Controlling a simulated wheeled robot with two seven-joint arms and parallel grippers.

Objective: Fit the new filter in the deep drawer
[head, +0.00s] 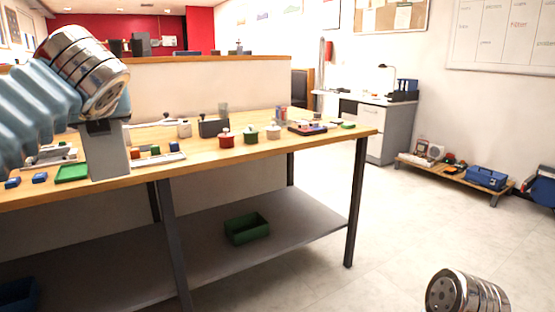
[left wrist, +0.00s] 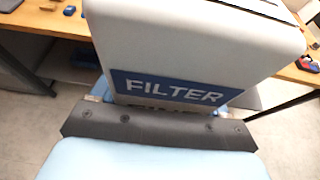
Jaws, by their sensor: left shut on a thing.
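The new filter (left wrist: 190,50) is a pale grey box with a blue label reading FILTER; it fills the top middle of the left wrist view. My left gripper (left wrist: 155,128) is shut on it, with a dark screwed bar across its near side. In the head view a pale grey block, apparently the filter (head: 108,157), hangs under the dark left gripper (head: 100,127), in front of the workbench's near edge. My chrome wrist hides part of the gripper. My right gripper is out of view; only a chrome arm link shows at bottom right. I cannot make out the deep drawer.
The workbench (head: 225,165) carries a red pot (head: 226,138), a green pot (head: 250,137), a green tray (head: 72,172) and small blocks. A green bin (head: 246,228) sits on its lower shelf. The floor to the right is clear up to a low pallet (head: 455,180).

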